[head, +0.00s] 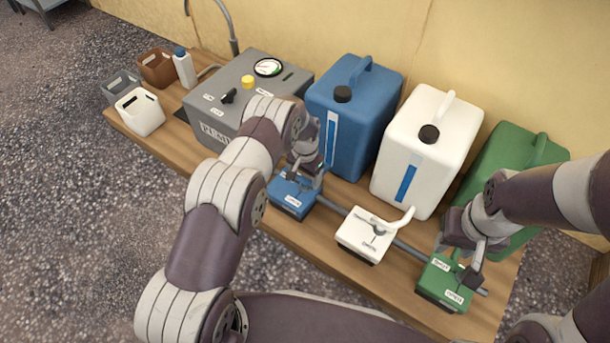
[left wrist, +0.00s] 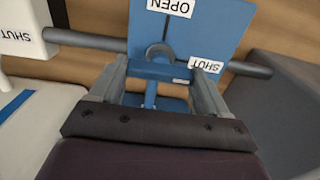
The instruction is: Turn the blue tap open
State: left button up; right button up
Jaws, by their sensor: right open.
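The blue tap (head: 291,196) is a blue block on the pipe, in front of the blue canister. In the left wrist view its blue plate (left wrist: 205,35) carries an OPEN label at the top and a SHUT label at the right. My left gripper (head: 309,180) is over the tap and partly hides it. In the left wrist view its fingers (left wrist: 160,80) are at both ends of the tap's blue handle (left wrist: 160,71) and appear to be shut on it. My right gripper (head: 468,264) is open at the green tap (head: 446,284).
A white tap (head: 366,236) sits between the blue and green taps on the grey pipe (head: 411,252). Blue (head: 352,115), white (head: 425,150) and green (head: 545,150) canisters stand behind. A grey gauge box (head: 235,90) and small containers are at the left of the wooden bench.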

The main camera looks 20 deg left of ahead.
pick_arm(q)
jog(key=shift+c, duration=0.5)
jog(key=shift+n, duration=0.3)
jog(key=n, duration=0.3)
jog(key=n+p, duration=0.1)
jog(key=n, duration=1.3)
jog(key=shift+n, duration=0.3)
jog(key=o, duration=1)
